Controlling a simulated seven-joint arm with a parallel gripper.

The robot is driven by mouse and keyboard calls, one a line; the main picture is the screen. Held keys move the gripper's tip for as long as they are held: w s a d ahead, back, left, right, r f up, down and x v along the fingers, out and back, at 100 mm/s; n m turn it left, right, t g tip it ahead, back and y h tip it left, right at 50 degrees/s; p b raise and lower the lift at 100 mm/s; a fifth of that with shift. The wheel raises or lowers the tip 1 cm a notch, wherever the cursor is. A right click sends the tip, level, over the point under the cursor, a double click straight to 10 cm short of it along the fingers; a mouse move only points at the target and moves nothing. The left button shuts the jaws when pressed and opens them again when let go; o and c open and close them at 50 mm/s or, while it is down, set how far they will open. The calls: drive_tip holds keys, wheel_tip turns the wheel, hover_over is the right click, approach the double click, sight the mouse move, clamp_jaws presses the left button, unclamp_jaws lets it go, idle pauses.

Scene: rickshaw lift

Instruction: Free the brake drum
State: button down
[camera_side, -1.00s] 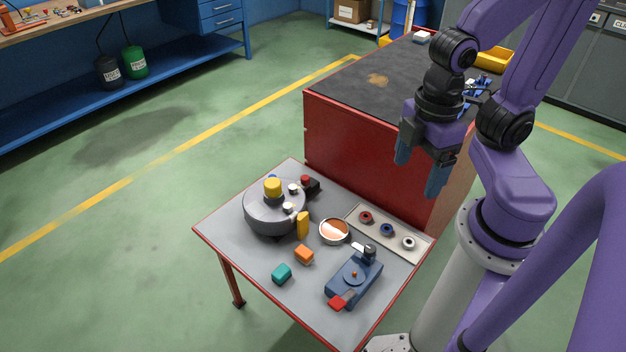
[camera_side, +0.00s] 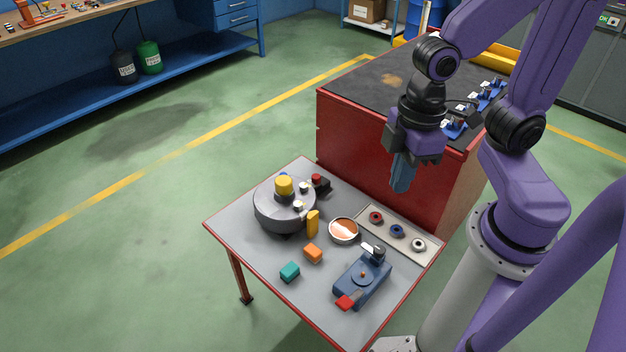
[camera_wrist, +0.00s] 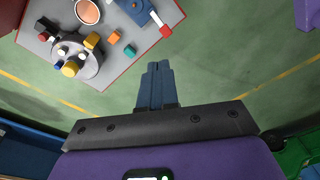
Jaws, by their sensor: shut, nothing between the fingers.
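The grey brake drum (camera_side: 270,214) sits at the back left of the small table, with a yellow cap (camera_side: 284,184) on top and small white, blue and red-black parts around it. The drum also shows in the wrist view (camera_wrist: 92,68). My gripper (camera_side: 399,188) is shut and empty, pointing down in the air above and behind the table's right side, apart from everything. Its closed blue fingers show in the wrist view (camera_wrist: 157,68). What holds the drum underneath is hidden.
On the small table (camera_side: 235,228) are a yellow block (camera_side: 313,224), orange block (camera_side: 313,254), teal block (camera_side: 289,272), copper-coloured bowl (camera_side: 343,231), blue fixture with red lever (camera_side: 362,280) and ring tray (camera_side: 398,248). A red cabinet (camera_side: 365,150) stands behind.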

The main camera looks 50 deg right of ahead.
drive_tip(key=w+a+f+m+t, duration=0.1)
drive_tip(key=w+f+m, duration=0.1)
drive_tip(key=w+f, duration=0.45)
drive_tip(key=w+a+f+m+t+y, duration=0.1)
drive_tip(key=w+a+f+m, duration=0.15)
drive_tip(key=w, duration=0.75)
drive_tip(key=w+a+f+m+t, duration=0.1)
drive_tip(key=w+f+t, duration=0.1)
drive_tip(key=w+f, duration=0.45)
drive_tip(key=m+t+h, duration=0.2)
drive_tip(key=m+h, duration=0.3)
drive_tip(key=h, duration=0.2)
approach(313, 179)
drive_tip(key=v, duration=0.4)
drive_tip(key=shift+a+r, duration=0.1)
drive_tip(key=shift+a, duration=0.4)
drive_tip(key=shift+d, duration=0.25)
drive_tip(key=shift+x, duration=5.1)
drive_tip(key=shift+s+a, duration=0.1)
drive_tip(key=shift+s, duration=0.05)
